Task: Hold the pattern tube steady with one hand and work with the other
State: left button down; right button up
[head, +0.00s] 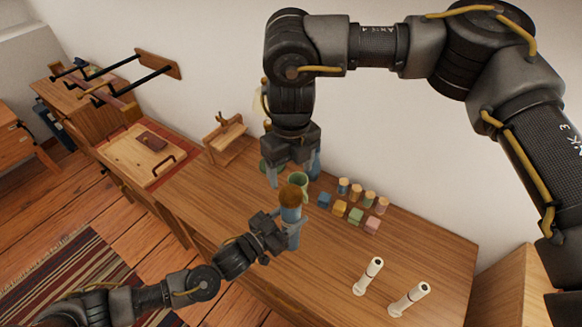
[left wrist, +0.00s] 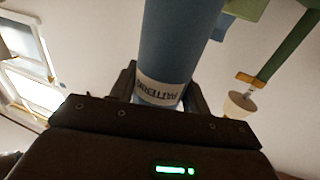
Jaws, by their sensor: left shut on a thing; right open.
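The pattern tube (head: 291,213) is blue with a brown round top and stands roughly upright over the table. My left gripper (head: 289,226) is shut around its body from the left. In the left wrist view the blue tube (left wrist: 180,45) passes between the jaws, and its white label (left wrist: 160,92) reads "PATTERNS" upside down. My right gripper (head: 293,177) is open and points down, above and just behind the tube's top in the picture. I see nothing between its fingers that I can tell is held. The tube's lower end is partly hidden by the left gripper.
A green cup (head: 299,181) stands behind the tube. Several coloured blocks (head: 355,215) and cork-topped jars (head: 369,197) are to the right. A wooden stand (head: 225,135) is at the back left. The table's middle is clear.

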aim_at(291, 194)
jog(key=shift+f, duration=0.1)
jog(key=shift+f, duration=3.9)
jog(key=c, duration=1)
jog(key=o, duration=1.2)
jog(key=shift+r, duration=3.8)
